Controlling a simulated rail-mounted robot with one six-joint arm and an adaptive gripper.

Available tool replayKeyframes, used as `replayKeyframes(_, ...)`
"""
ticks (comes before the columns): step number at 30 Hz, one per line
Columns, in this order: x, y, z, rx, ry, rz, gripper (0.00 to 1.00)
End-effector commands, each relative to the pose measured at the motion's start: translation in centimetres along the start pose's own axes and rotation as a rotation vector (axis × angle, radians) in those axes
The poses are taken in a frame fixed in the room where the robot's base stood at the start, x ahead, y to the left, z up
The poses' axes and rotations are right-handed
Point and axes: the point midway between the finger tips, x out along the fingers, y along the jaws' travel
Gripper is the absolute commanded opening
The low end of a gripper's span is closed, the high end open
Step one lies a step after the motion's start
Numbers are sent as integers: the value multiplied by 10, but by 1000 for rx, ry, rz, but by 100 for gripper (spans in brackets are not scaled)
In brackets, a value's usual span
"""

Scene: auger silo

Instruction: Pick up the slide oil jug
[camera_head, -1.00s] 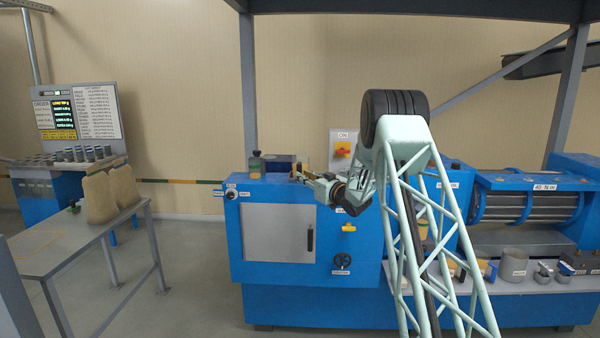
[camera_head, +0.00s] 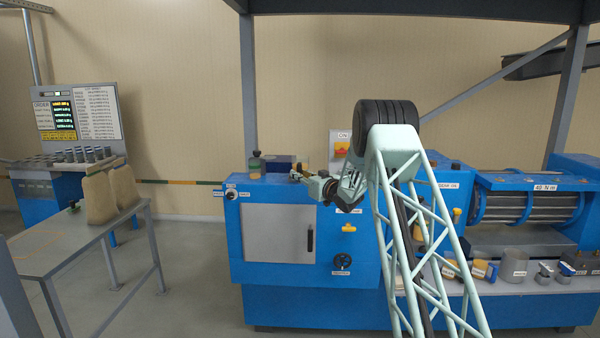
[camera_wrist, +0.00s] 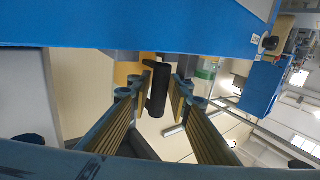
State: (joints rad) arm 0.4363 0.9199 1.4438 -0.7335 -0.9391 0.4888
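A small dark bottle with a green top (camera_head: 256,162) stands on the blue machine's top, near its left end. It may be the slide oil jug, but I cannot read a label. My gripper (camera_head: 296,176) is just right of it, by the machine's top edge, pointing left. In the wrist view my gripper (camera_wrist: 153,103) is open, its two ribbed fingers well apart. A black bar-like part (camera_wrist: 158,88) shows between the fingertips, and I see no contact. A greenish object (camera_wrist: 207,68) shows beyond the right finger.
A dark blue box (camera_head: 279,162) sits beside the bottle, close to my gripper. The blue machine (camera_head: 234,245) has a grey door below. A grey table (camera_head: 75,243) with two tan sacks (camera_head: 110,193) stands left. Several containers (camera_head: 515,265) line the shelf at right.

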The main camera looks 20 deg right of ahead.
Motion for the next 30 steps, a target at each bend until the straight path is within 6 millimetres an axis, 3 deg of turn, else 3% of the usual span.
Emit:
replayKeyframes(8,0,0,0,0,0,0,0)
replayKeyframes(30,0,0,-6,-1,2,0,0)
